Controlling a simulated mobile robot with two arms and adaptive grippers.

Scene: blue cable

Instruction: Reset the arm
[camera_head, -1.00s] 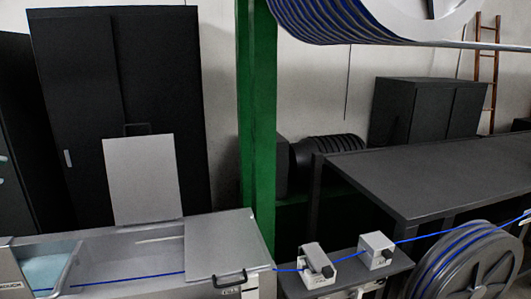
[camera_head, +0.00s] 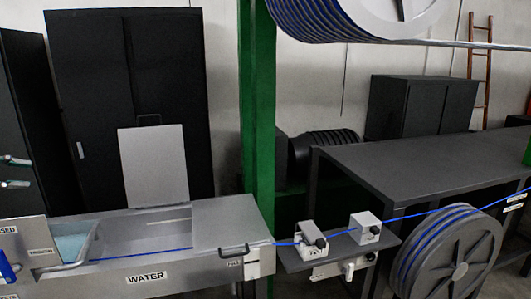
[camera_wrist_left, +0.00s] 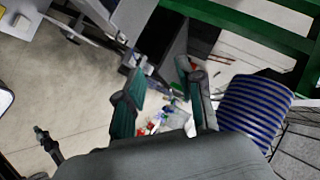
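My left gripper (camera_head: 17,172) shows at the far left edge of the head view. Its two teal-grey fingertips stand apart, one above the other, in front of the dark cabinets. In the left wrist view, the left gripper (camera_wrist_left: 160,82) has its two fingers spread with a clear gap and nothing held between them. The rest of the left arm is outside the head view. My right gripper is in neither view. The blue cable (camera_head: 430,211) runs from the water tank (camera_head: 190,275) through two white guide blocks (camera_head: 366,228) towards the right.
A grey cable reel (camera_head: 455,262) stands at the lower right. A dark table (camera_head: 400,170) is behind it, and a green post (camera_head: 258,120) rises in the middle. A large drum (camera_head: 370,18) hangs at the top. Small coloured items (camera_wrist_left: 163,122) lie below the gripper.

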